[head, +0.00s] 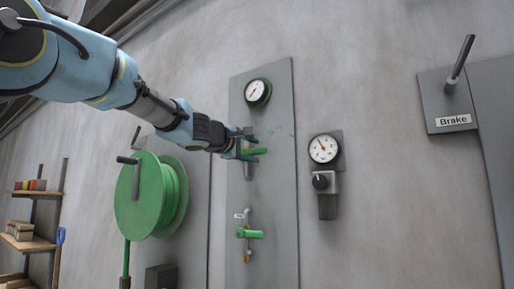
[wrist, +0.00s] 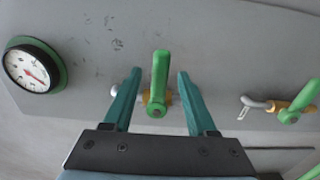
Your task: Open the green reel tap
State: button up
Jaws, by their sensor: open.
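Two taps with green handles are on the grey wall panel (head: 270,200); I cannot tell by any label which is the reel tap. The upper tap's green handle (wrist: 159,72) stands between the two teal fingers of my gripper (wrist: 160,88), with a visible gap on each side. It points crosswise to its pipe. In the head view my gripper (head: 254,146) is at this upper tap and partly hides it. My gripper is open and holds nothing. The lower tap (head: 250,233) has its handle pointing right; it also shows at right in the wrist view (wrist: 299,104).
A green-rimmed gauge (head: 258,93) is above the upper tap. A green reel (head: 150,197) with a crank is left of the panel. Another gauge (head: 324,148) with a black knob (head: 321,181) is at right, and a Brake lever (head: 459,62) is further right.

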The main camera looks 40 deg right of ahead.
aim_at(256, 151)
jog(key=shift+p+x, duration=0.4)
jog(key=shift+x, duration=1.1)
grip_shut()
dwell(0.4)
